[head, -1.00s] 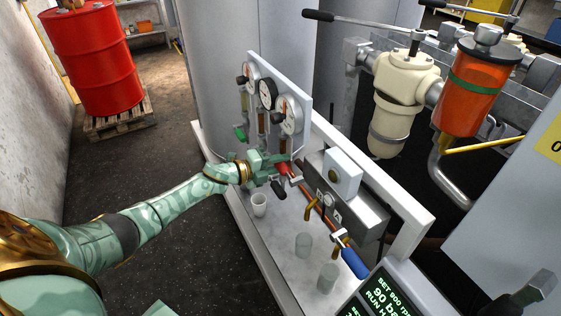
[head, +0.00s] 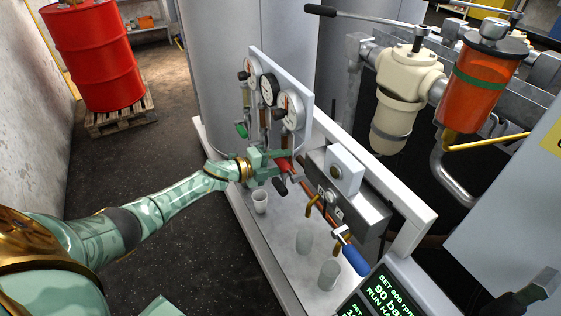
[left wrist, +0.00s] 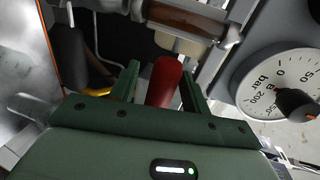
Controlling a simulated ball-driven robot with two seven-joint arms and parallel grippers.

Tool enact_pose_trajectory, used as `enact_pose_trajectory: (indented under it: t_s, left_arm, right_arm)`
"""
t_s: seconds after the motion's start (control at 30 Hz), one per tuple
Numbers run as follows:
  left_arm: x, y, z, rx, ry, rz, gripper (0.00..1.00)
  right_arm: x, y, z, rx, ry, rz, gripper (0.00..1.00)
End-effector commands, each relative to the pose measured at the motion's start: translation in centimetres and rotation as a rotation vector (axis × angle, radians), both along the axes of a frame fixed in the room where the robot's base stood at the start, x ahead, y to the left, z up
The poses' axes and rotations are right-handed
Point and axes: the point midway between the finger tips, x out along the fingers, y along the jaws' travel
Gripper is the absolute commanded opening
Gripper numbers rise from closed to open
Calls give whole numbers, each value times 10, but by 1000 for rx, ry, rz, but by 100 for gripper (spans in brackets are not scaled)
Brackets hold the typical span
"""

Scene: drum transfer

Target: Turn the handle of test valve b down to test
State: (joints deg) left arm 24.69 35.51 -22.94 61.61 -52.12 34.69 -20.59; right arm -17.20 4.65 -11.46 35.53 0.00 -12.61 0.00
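A red valve handle (head: 283,166) sits on the pipework below the gauges; in the left wrist view it is a red grip (left wrist: 164,82). My left gripper (head: 276,163) is at this handle. In the left wrist view its two fingers (left wrist: 160,86) stand on either side of the red grip, with a visible gap at the left finger. Other handles are a green one (head: 241,129), a black one (head: 280,187) and a blue one (head: 355,260). I cannot read which is valve b.
Pressure gauges (head: 268,90) are on a panel just above the gripper. Cups, one white (head: 260,202) and two clear (head: 304,240), stand on the bench (head: 272,238). A display (head: 385,287) is at the front right. A red drum (head: 95,58) stands on a pallet at the back left.

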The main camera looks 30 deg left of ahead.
Motion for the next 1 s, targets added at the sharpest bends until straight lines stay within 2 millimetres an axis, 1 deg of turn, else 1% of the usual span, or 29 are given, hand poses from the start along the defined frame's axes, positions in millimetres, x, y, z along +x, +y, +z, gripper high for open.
enact_pose_trajectory:
  t_s: [0.17,0.27,0.37,0.6,0.7,0.83,0.9,1.0]
  left_arm:
    - [-2,1,1,1,-2,0,47]
    - [-10,6,4,2,-1,0,47]
    - [-27,16,9,4,-1,-1,47]
    - [-83,49,20,2,3,0,47]
    - [-104,61,25,2,3,0,47]
    - [-123,73,29,0,2,0,47]
    - [-130,78,30,1,1,0,47]
    - [-136,81,32,0,0,0,47]
  right_arm:
    - [0,0,1,0,-1,0,36]
    - [1,0,4,0,-3,0,36]
    - [3,0,10,0,-6,0,36]
    - [6,0,22,1,-15,0,36]
    - [7,0,25,0,-17,0,36]
    - [8,0,28,1,-18,0,36]
    - [8,1,29,1,-19,-1,36]
    - [8,1,30,1,-19,-1,36]
